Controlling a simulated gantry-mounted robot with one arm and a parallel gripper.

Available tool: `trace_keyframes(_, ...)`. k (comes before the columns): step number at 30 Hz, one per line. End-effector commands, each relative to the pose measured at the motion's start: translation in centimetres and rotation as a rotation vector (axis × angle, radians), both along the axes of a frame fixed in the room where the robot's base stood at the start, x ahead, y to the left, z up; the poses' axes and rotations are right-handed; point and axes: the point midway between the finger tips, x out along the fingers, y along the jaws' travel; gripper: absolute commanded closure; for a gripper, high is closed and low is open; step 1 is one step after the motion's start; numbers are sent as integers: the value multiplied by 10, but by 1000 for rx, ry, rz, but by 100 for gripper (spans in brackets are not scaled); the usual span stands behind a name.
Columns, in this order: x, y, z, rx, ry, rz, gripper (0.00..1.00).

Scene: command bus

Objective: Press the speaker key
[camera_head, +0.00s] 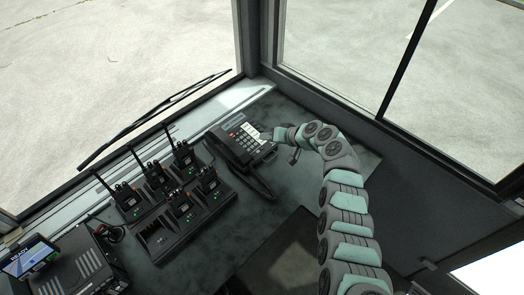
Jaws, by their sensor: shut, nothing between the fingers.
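A dark desk phone (232,142) sits on the grey counter near the corner of the windows. Its handset (247,178) lies along its near left side. Pale keys show on its face. My gripper (266,134) is shut, with nothing held, and its tip is at the right part of the phone's key area. My arm comes up from the lower right. I cannot tell whether the tip touches a key. The speaker key is too small to make out and may be hidden by the gripper.
Several handheld radios (158,178) stand upright in charging cradles (171,238) left of the phone. A radio unit (80,267) and a small screen (30,258) are at the lower left. The counter (310,110) is clear behind my arm.

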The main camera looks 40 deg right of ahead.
Motion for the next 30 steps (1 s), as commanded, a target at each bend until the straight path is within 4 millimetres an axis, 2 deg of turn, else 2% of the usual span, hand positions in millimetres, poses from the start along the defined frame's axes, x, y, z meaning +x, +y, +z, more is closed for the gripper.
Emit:
trace_keyframes(1,1,-1,-14,0,0,0,100)
trace_keyframes(6,6,0,-36,-4,-3,1,100)
trace_keyframes(9,7,-1,-43,-5,-3,0,100)
trace_keyframes(30,7,0,-45,-3,-2,1,100)
